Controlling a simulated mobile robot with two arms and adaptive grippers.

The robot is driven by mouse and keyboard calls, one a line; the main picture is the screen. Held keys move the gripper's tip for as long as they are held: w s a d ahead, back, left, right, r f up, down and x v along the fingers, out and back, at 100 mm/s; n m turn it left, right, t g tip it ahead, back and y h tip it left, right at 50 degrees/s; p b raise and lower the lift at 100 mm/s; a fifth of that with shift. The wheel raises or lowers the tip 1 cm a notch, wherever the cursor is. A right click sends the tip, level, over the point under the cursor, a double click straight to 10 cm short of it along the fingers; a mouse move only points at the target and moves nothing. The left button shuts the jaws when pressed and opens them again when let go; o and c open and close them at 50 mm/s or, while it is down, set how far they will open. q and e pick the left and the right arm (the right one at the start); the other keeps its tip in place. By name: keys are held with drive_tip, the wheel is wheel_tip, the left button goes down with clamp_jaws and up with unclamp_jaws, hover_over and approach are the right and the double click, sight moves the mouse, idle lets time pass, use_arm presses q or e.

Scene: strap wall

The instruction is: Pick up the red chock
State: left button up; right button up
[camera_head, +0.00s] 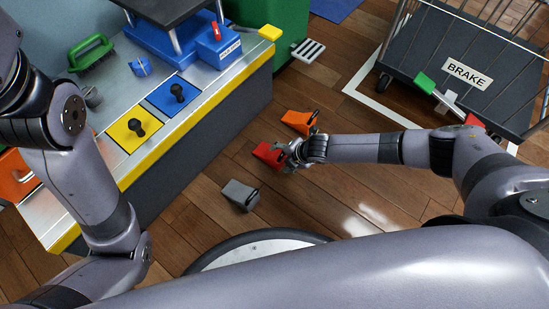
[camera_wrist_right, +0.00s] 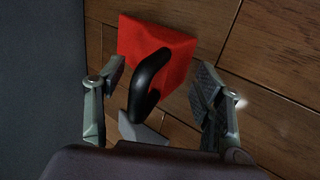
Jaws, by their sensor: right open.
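The red chock (camera_head: 268,155) lies on the wooden floor near the bench, between an orange chock and a grey chock. It has a black loop handle. My right gripper (camera_head: 288,153) is at its right side in the head view. In the right wrist view the red chock (camera_wrist_right: 155,50) and its black handle (camera_wrist_right: 148,80) show between the two fingers of my right gripper (camera_wrist_right: 160,88). The fingers stand apart with gaps on both sides of the handle. My left arm comes in from the left, but its gripper is not in view.
An orange chock (camera_head: 300,121) lies just behind, and a grey chock (camera_head: 240,194) lies nearer. The bench (camera_head: 185,150) with its yellow edge stands to the left. A wire cart with a BRAKE sign (camera_head: 467,75) stands at the back right. Floor in front of the cart is clear.

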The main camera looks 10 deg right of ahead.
drive_tip(key=shift+c, duration=0.3)
drive_tip(key=shift+w, duration=0.1)
clamp_jaws()
idle(0.5)
